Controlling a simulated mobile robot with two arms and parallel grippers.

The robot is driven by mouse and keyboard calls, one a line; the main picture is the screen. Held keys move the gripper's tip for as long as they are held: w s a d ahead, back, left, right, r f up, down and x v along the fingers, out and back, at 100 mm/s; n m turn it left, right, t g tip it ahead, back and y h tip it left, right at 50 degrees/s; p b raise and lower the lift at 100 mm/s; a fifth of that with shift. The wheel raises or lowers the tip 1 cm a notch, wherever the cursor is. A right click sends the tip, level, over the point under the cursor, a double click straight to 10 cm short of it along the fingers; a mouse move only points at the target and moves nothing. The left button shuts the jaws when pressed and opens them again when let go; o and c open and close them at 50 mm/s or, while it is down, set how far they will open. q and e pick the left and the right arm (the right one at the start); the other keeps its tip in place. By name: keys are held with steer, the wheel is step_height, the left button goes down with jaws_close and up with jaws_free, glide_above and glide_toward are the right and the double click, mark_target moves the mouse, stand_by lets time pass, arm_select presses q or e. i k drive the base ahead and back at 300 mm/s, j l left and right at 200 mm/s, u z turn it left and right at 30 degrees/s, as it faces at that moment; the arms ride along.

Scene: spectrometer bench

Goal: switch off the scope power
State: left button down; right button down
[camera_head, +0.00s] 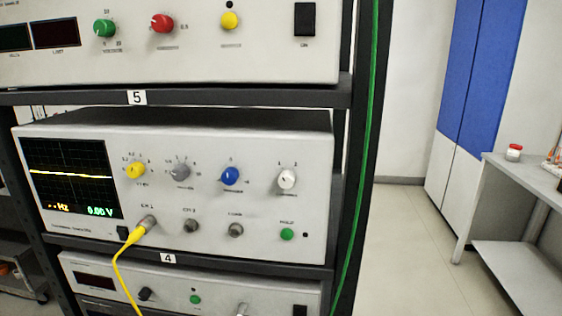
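The scope (258,210) is a light grey instrument on the rack shelf marked 4. Its dark screen (72,178) is lit, with a flat yellow trace and a green "0.00 V" reading. A small black switch (123,232) sits below the screen's right corner, beside the plugged-in yellow cable (118,262). Its position is too small to tell. A green button (287,234) with a small dark dot beside it is at the lower right of the panel. Neither of my grippers is in view.
Another instrument (265,45) with knobs and a black rocker switch (305,19) stands above; a third (215,285) is below. A green cable (365,130) runs down the rack's right post. Clear floor (400,235) lies right, before a side table (525,175).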

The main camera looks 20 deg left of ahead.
mark_target(122, 233)
steer(key=u, duration=1.25)
